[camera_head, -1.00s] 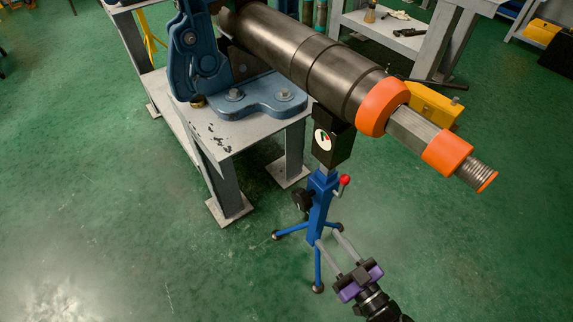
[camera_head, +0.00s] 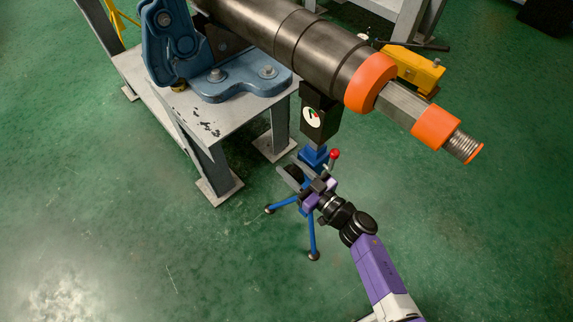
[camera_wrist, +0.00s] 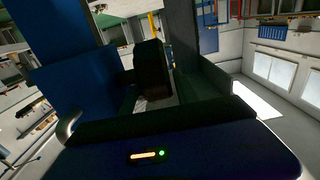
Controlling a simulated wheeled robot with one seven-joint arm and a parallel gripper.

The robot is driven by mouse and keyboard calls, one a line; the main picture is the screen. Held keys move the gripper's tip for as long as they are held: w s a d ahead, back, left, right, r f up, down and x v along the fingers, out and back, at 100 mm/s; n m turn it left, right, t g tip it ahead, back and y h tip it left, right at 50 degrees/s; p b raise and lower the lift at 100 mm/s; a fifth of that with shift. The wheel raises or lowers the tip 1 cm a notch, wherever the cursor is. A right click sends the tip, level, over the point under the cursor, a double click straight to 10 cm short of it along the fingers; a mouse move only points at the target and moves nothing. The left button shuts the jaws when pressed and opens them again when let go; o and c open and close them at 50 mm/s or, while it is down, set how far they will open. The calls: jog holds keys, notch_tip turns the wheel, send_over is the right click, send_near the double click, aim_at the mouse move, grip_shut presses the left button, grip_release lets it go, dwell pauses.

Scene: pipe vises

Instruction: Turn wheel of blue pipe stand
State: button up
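The blue pipe stand (camera_head: 313,157) stands on the floor under the front of the large dark pipe. In the wrist view a dark block, apparently the wheel (camera_wrist: 153,70), stands in front of my gripper body. The stand's red-knobbed lever (camera_head: 334,155) is to the right.
The dark pipe (camera_head: 300,37) with orange rings extends overhead to the right. A grey table (camera_head: 207,118) carrying a blue vise (camera_head: 172,40) stands close on the left. The stand's blue legs (camera_head: 312,232) spread below my gripper. The green floor is clear at right and front.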

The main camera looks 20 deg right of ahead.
jog(key=shift+x, duration=0.95)
jog(key=shift+c, duration=0.5)
grip_shut()
jog(key=shift+f+b, duration=0.2)
jog(key=shift+b, duration=0.35)
